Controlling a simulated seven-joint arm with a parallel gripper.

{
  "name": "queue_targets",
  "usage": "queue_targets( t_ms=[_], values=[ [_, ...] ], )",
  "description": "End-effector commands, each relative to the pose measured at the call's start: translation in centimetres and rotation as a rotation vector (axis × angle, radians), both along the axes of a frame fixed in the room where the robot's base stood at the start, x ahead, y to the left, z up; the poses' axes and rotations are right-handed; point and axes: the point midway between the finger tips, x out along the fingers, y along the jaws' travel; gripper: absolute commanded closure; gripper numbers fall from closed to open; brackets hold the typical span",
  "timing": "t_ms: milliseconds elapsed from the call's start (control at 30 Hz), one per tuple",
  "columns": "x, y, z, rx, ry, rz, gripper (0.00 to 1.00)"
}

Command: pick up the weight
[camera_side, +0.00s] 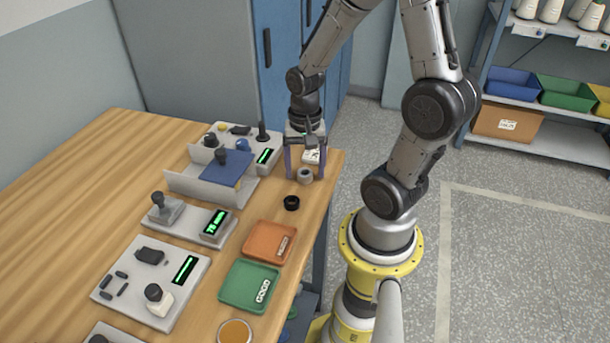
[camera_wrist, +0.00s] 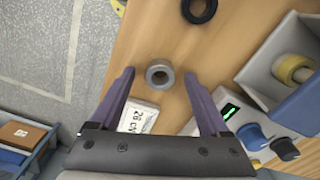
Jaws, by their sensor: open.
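A short grey ring-shaped piece with a central hole, which looks like the weight, stands upright on the wooden table near its far right corner. The grey weight (camera_side: 305,179) also shows in the wrist view (camera_wrist: 150,70). My gripper (camera_side: 305,174) is open and points down, its two purple fingers at either side of the weight in the side view. In the wrist view my gripper (camera_wrist: 159,73) has its fingertips left and right of the weight, with gaps on both sides. I cannot tell the exact fingertip height.
A white card (camera_wrist: 137,116) marked "26 CN" lies close to the weight. A black ring (camera_side: 291,203) is nearby. A grey tray with a blue panel (camera_side: 225,168) and control boxes stand to the left. Orange (camera_side: 270,243) and green (camera_side: 249,286) trays sit nearer. The table edge is close on the right.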

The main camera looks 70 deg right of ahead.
Motion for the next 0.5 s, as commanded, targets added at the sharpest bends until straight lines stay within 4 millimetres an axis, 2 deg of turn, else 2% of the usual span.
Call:
queue_targets(
  t_ms=[267, 500],
  values=[
    [0.01, -0.01, -0.26, -0.001, -0.001, 0.000, 0.22],
    [0.03, -0.01, -0.24, -0.001, -0.001, 0.000, 0.66]
  ],
)
